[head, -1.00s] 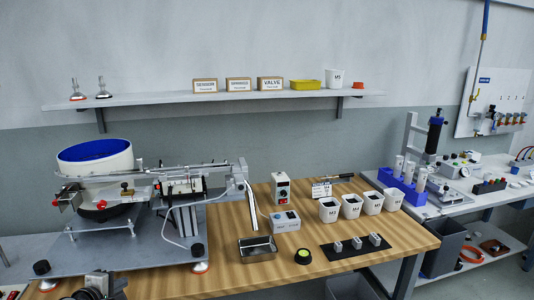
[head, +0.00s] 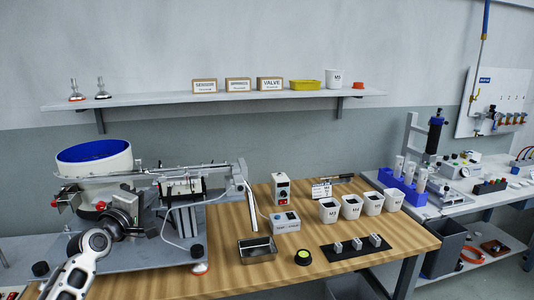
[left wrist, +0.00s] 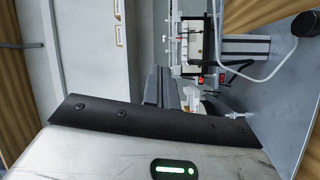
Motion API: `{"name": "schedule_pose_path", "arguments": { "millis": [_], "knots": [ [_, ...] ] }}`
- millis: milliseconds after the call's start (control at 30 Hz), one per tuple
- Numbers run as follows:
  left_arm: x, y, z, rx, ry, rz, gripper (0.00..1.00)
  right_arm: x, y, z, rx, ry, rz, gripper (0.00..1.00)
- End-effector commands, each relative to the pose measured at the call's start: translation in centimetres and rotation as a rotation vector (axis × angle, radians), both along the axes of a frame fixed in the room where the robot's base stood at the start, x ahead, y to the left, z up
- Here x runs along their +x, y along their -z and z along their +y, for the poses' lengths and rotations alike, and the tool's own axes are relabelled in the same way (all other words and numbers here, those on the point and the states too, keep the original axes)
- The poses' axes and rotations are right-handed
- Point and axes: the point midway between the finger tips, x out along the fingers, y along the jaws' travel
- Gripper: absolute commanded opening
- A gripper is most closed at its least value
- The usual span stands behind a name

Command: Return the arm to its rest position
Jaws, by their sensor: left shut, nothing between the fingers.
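My left arm (head: 78,268) comes in from the lower left of the head view, bent up in front of the bowl feeder. Its wrist end and left gripper (head: 128,203) are in front of the feeder's base, and the fingertips are hard to make out. The gripper is shut and holds nothing. In the left wrist view, a pale housing with a green light (left wrist: 175,169) and a black strip fills the bottom. My right gripper is in neither view.
The bowl feeder (head: 95,165) and its rail (head: 195,170) stand close by my left arm. A metal tray (head: 258,250), white bins (head: 351,207) and a black mat (head: 340,251) are on the wooden table. A shelf (head: 200,98) runs along the wall.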

Motion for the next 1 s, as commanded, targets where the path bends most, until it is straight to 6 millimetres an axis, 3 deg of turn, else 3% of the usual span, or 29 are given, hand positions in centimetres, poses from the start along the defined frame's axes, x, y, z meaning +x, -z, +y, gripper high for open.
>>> {"name": "schedule_pose_path", "arguments": {
  "millis": [300,567,600,867,1000],
  "knots": [
    [0.4,1.5,3.4,0.969,-0.143,-0.042,0.0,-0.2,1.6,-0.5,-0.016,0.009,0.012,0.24],
    [0.2,1.6,6.3,1.695,-0.215,-0.013,0.0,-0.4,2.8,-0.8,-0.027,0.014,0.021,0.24],
    [-0.7,3.9,5.2,1.67,-0.175,-0.006,0.0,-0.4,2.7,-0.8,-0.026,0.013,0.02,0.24],
    [-6.9,13.7,0.2,1.633,-0.004,0.034,0.0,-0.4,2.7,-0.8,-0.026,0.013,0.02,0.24],
    [-12.9,19.9,-3.3,1.591,0.119,0.072,0.0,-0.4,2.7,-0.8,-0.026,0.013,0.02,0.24]
  ]
}}
